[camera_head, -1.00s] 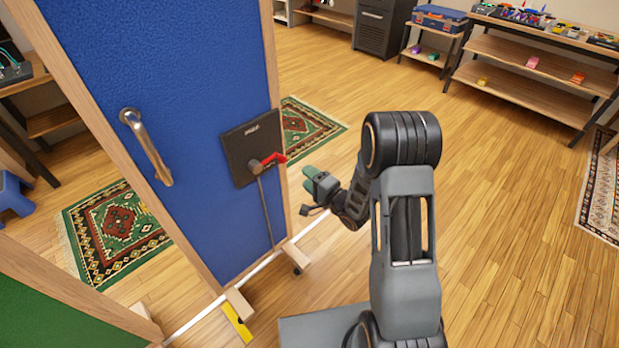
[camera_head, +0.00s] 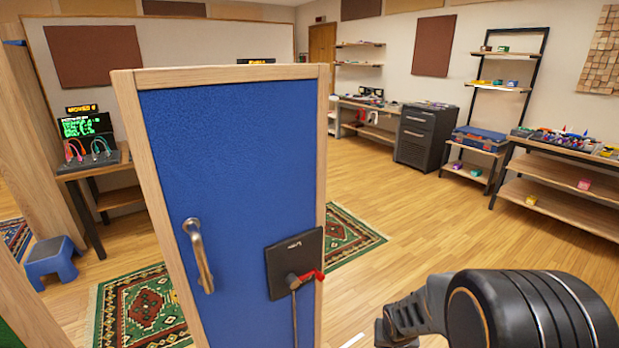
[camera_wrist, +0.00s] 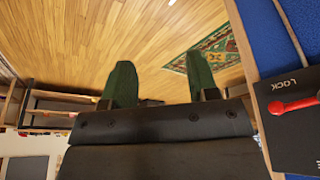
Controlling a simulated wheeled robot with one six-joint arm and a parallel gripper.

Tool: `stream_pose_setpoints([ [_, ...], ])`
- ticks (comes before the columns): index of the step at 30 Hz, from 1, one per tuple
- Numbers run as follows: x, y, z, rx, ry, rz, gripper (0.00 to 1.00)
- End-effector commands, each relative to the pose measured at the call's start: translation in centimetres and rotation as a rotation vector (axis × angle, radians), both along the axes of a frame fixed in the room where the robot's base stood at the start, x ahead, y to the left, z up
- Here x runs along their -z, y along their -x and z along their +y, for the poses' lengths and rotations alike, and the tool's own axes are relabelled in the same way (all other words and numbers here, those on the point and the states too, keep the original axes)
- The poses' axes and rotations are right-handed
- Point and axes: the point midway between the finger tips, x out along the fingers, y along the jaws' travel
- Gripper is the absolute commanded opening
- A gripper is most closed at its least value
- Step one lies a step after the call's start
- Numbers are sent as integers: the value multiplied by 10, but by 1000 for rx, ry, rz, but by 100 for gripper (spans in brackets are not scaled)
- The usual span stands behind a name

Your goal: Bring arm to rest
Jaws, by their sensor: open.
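In the wrist view my gripper (camera_wrist: 162,84) shows two green fingers set well apart, with nothing between them. It is open and empty. In the head view only my black arm joints (camera_head: 530,308) show at the lower right; the fingers are out of that picture. The blue door panel (camera_head: 235,180) with a wooden frame stands upright left of my arm. It carries a metal handle (camera_head: 199,256) and a dark lock plate (camera_head: 290,262) with a red lever (camera_head: 308,277). In the wrist view the lock plate (camera_wrist: 292,135) is at the right edge, beside my gripper.
A green and red rug (camera_head: 350,238) lies behind the door. A blue stool (camera_head: 52,261) stands at the left. Shelves (camera_head: 565,190), a blue case (camera_head: 480,138) and a black cabinet (camera_head: 425,138) line the back right. The wooden floor in the middle right is clear.

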Motion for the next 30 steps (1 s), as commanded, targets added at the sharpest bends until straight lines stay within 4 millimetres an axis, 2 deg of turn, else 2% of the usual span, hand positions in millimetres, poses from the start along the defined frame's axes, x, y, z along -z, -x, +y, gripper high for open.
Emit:
stream_pose_setpoints([
  [1,-40,17,2,-37,21,57,54],
  [3,-79,45,7,-91,26,146,54],
  [7,-141,85,22,-167,-6,218,54],
  [9,-169,98,29,-182,-26,210,54],
  [12,-201,106,36,-184,-41,146,54],
  [16,-232,108,40,-194,-37,55,54],
  [21,-253,109,42,-204,-30,-3,54],
  [30,-252,109,42,-205,-30,-3,54],
])
